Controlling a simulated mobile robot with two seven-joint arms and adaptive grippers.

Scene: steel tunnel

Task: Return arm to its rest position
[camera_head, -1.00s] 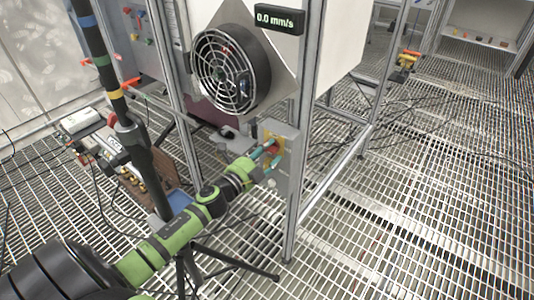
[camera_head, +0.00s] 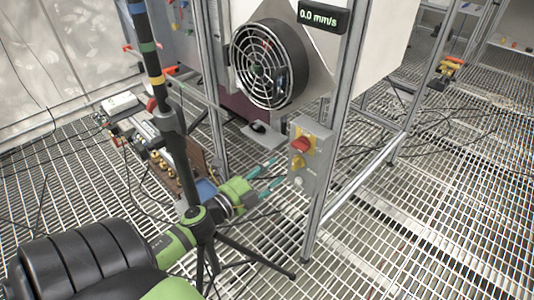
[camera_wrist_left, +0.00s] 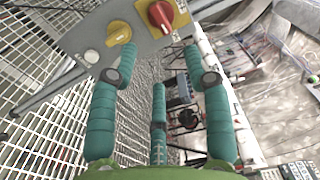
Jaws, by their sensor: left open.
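My left gripper (camera_head: 281,171) has teal fingers spread open, with nothing between them. It is just left of the grey control box (camera_head: 318,163) and apart from it. The box carries a red knob (camera_head: 301,145) on a yellow plate, a yellow knob (camera_head: 298,163) and a white button (camera_head: 299,182). In the left wrist view, the open fingers (camera_wrist_left: 160,60) point toward the box; the red knob (camera_wrist_left: 160,15) and yellow knob (camera_wrist_left: 119,33) lie beyond the fingertips. My green and black left arm (camera_head: 175,244) comes in from lower left. My right gripper is not in view.
A black tripod pole (camera_head: 172,130) stands close beside my left wrist, its legs spread on the grated floor. A metal frame post (camera_head: 333,140) carries the box. A fan (camera_head: 270,65) and a "0.0 mm/s" display (camera_head: 322,15) are above. Open grating (camera_head: 440,230) lies right.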

